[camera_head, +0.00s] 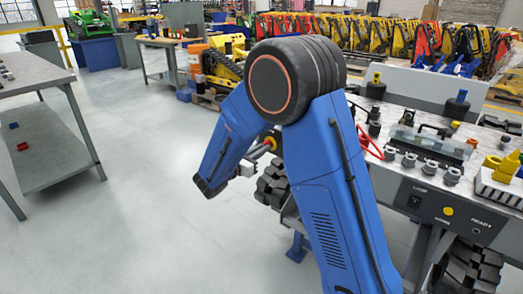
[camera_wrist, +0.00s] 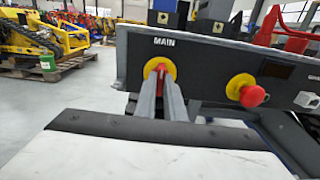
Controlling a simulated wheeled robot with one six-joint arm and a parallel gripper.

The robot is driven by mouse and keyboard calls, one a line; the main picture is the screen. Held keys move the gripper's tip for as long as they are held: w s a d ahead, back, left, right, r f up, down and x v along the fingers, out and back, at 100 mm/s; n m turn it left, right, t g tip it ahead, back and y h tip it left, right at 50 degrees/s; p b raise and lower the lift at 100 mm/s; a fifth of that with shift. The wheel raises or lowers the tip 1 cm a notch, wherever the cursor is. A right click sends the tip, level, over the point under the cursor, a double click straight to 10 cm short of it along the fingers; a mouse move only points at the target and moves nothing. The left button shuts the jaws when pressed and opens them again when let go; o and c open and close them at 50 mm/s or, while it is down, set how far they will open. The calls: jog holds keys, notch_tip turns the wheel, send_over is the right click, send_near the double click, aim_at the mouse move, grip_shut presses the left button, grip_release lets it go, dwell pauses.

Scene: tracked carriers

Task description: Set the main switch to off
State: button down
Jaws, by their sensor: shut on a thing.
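The main switch (camera_wrist: 161,68) is a red handle on a round yellow plate below the word MAIN, on the dark end panel of the bench. My gripper (camera_wrist: 163,80) is shut on the red handle in the wrist view, with its grey fingers one on each side. The fingers hide part of the handle, so its exact turn angle is hard to read. In the head view my gripper (camera_head: 250,164) is at the bench's near left end, partly hidden behind my blue arm.
A red mushroom button (camera_wrist: 241,89) on a yellow plate sits right of the switch on the same panel. The bench front panel (camera_head: 443,207) has a rocker switch and a yellow button. A grey table (camera_head: 45,75) stands at the left; the floor between is clear.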

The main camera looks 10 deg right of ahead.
jog(key=shift+f, duration=0.1)
dwell(0.3)
jog(key=c, duration=1.8)
grip_release()
jog(key=shift+c, duration=0.2)
jog(key=v, duration=1.7)
jog(key=shift+s+a, duration=0.15)
